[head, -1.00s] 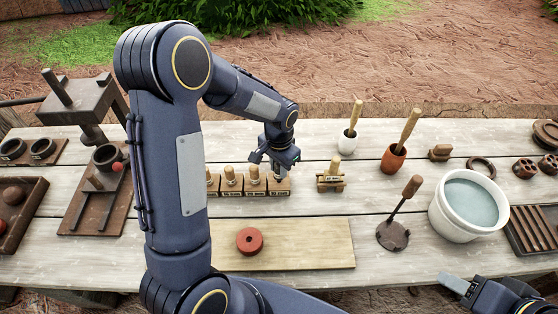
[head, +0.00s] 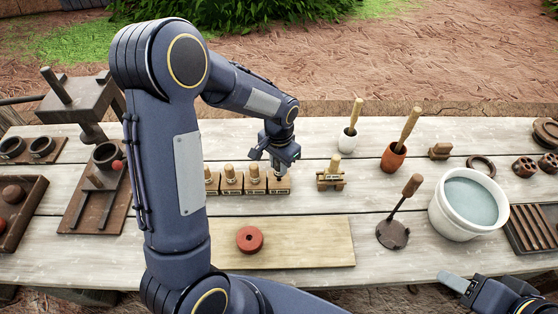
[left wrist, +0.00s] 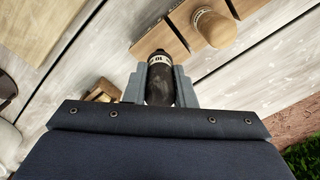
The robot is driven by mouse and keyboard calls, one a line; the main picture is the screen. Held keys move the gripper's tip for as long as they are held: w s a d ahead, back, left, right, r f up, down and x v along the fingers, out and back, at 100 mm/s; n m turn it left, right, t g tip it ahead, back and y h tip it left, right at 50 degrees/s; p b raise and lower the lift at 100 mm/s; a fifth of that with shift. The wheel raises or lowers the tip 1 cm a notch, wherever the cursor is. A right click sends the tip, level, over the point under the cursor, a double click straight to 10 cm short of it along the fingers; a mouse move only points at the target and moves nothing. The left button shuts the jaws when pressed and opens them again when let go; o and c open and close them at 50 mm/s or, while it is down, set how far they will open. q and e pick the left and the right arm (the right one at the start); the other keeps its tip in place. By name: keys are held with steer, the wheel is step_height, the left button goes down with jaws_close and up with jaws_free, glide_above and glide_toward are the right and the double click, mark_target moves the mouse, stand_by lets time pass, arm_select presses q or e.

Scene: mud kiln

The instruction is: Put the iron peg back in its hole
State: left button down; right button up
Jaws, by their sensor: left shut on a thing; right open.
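A row of wooden blocks (head: 230,186) with pale wooden pegs stands on the table in the head view. My left gripper (head: 277,165) is over the rightmost block (head: 278,186). In the left wrist view my left gripper (left wrist: 160,88) is shut on the dark iron peg (left wrist: 159,86), which has a white marked band. The peg's far end meets the wooden block (left wrist: 158,46) in that view; its hole is hidden, and I cannot tell how deep the peg sits. A neighbouring wooden peg (left wrist: 212,28) is beside it. My right gripper (head: 462,284) is open and empty at the lower right.
A separate block with a peg (head: 331,178) stands right of the row. A pale board (head: 310,242) with a red disc (head: 249,239) lies in front. A white bucket of water (head: 440,214), a dark stamping tool (head: 393,233) and two pots with sticks stand further right.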

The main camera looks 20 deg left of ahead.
arm_select(q)
steer(key=shift+p, duration=0.3)
steer(key=shift+s+d+r+p, duration=0.1)
steer(key=shift+d+r+p, duration=0.1)
steer(key=shift+r+p, duration=0.55)
steer(key=shift+a+r+p, duration=0.15)
steer(key=shift+r+p, duration=0.15)
steer(key=shift+r, duration=0.35)
arm_select(e)
steer(key=shift+r, duration=0.95)
